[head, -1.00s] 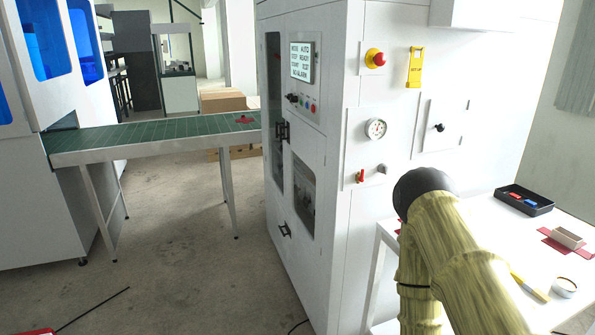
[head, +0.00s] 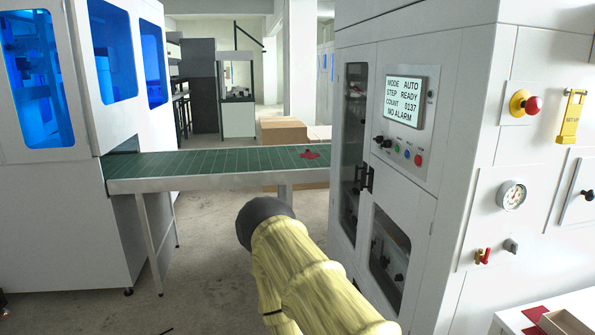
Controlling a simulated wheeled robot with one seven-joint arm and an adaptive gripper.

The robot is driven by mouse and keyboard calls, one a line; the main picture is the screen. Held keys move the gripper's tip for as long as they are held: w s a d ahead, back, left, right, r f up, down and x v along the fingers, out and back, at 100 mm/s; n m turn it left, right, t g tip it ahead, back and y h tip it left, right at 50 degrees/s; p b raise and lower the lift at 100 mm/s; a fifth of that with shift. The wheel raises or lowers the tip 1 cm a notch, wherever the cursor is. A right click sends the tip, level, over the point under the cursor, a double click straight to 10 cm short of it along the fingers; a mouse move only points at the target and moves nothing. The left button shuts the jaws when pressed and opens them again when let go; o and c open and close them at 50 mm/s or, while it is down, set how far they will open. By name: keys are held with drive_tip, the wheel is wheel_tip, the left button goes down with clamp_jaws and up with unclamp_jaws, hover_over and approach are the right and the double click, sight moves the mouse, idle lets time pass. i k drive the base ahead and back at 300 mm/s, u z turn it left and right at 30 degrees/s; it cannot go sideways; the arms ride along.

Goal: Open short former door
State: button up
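The white former machine (head: 465,110) stands on the right. Its front has a tall narrow glazed door (head: 351,125) on the left and a shorter door with a dark window (head: 388,258) below the control panel. Both look shut. Dark handles (head: 364,178) sit close together near the seam between them. My yellow-sleeved arm, with a dark rounded joint, reaches up from the bottom middle, in front of and left of the machine in the picture. My gripper is not in view.
A green conveyor (head: 220,165) with a red piece (head: 309,154) on it runs from a white cabinet with blue windows (head: 125,50) toward the former. Grey floor is open below it. A table corner (head: 510,325) shows at bottom right. The panel (head: 405,102) reads READY, NO ALARM.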

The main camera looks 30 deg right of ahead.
sight(413, 208)
drive_tip(key=z, duration=0.1)
drive_tip(key=i, duration=1.05)
drive_tip(key=z, duration=0.55)
